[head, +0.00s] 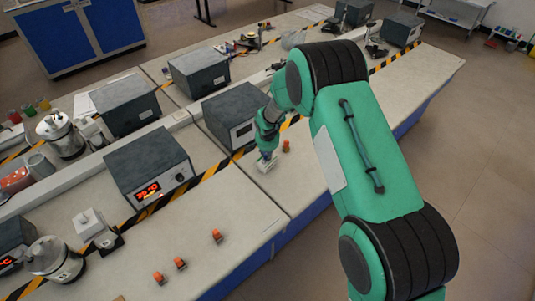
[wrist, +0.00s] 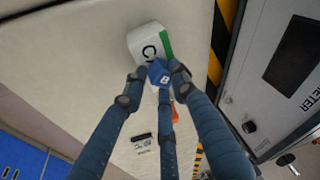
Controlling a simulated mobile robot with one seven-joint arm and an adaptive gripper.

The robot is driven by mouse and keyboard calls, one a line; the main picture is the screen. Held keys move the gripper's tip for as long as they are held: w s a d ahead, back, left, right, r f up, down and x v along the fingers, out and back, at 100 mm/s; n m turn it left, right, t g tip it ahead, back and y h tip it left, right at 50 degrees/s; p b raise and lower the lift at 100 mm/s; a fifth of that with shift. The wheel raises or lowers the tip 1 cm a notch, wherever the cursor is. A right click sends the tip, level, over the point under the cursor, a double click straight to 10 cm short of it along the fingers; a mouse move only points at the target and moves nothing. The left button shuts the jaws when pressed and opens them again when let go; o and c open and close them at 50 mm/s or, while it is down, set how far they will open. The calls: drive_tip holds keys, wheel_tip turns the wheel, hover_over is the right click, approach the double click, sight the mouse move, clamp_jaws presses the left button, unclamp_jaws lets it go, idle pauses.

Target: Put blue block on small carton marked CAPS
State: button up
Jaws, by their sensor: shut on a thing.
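My gripper (wrist: 160,82) is shut on a blue block (wrist: 158,72) marked with a white letter. The small white carton (wrist: 147,45) has a green side, and a letter C shows on it; the rest of its marking is hidden by the block and fingers. In the wrist view the block overlaps the carton's near edge; I cannot tell whether they touch. In the head view my gripper (head: 266,154) is just above the carton (head: 264,168) on the bench, and the block is barely visible between the fingers.
An orange-topped object (head: 286,146) stands close to the right of the carton. A grey instrument box (head: 234,117) stands behind it, past a yellow-black stripe (head: 213,169). Several orange pieces (head: 180,263) lie at the bench's front. The bench edge is near on the right.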

drive_tip(key=shift+f, duration=0.15)
drive_tip(key=o, duration=0.9)
drive_tip(key=shift+o, duration=0.2)
drive_tip(key=shift+s+r, duration=0.1)
drive_tip(key=shift+r, duration=0.45)
drive_tip(key=v, duration=1.1)
drive_tip(key=shift+r, duration=0.1)
